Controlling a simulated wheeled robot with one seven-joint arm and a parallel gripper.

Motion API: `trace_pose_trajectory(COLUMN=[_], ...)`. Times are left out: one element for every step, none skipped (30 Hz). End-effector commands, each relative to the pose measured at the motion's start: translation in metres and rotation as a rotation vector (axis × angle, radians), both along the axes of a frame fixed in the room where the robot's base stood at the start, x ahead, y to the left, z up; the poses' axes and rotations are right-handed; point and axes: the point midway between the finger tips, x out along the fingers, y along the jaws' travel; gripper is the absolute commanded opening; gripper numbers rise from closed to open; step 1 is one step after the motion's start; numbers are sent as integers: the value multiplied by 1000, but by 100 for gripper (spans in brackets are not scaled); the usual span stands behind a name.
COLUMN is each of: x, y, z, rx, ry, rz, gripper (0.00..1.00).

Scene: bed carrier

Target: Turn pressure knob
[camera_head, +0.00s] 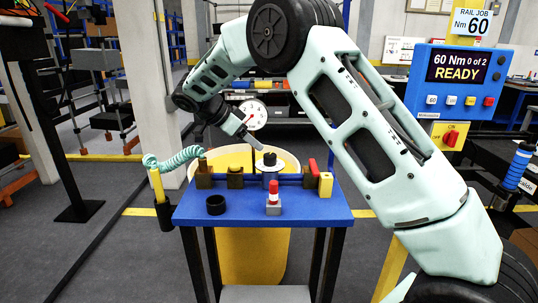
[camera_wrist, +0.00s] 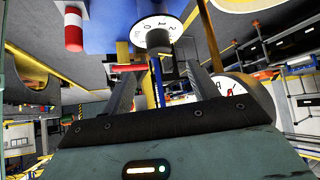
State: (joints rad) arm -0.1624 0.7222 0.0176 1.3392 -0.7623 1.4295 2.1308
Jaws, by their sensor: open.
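The pressure knob is probably the small black knob (camera_head: 269,158) on top of a post on the blue table. In the wrist view it appears as a dark knob (camera_wrist: 158,41) in front of a white numbered dial (camera_wrist: 150,25). A round white gauge with a red needle (camera_head: 253,114) stands behind it and partly shows in the wrist view (camera_wrist: 230,84). My gripper (camera_head: 257,144) is just above and behind the knob. In the wrist view its two fingers (camera_wrist: 162,72) are apart with nothing held between them. Whether a finger touches the knob is unclear.
The blue table (camera_head: 325,206) also carries a black ring (camera_head: 216,205), a red-and-white peg (camera_head: 273,194), a red lever (camera_head: 313,168) and a yellow block (camera_head: 326,185). A yellow drum (camera_head: 255,258) stands behind and below. A blue panel (camera_head: 463,82) reads "60 Nm 0 of 2 READY".

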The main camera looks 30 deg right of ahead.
Motion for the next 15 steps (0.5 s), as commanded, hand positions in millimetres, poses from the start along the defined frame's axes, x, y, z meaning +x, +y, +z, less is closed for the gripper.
trace_pose_trajectory(x=[-2, -3, -3, -4, -5, -5, -6, -6, -7, -7, -7, -8, -8, -8, -8], y=[-8, -13, -19, -23, -27, -33, -37, -40, -45, -48, -51, -54, -56, -58, -60], z=[-7, -11, -17, -21, -26, -31, -35, -39, -44, -47, -50, -53, -56, -58, -60], rx=[2, 1, 0, 2, 2, 1, 1, 2, 3, 1, 1, 1, 1, 1, 1], ry=[5, 4, 5, 4, 5, 3, 5, 5, 4, 3, 3, 3, 3, 3, 2], rz=[-4, -3, -2, -3, -4, -2, -2, -1, -1, -2, -1, 0, -1, -1, -1], gripper=[59, 59, 59, 59, 59, 59, 59, 59, 59, 59, 59, 59, 59, 59, 59])
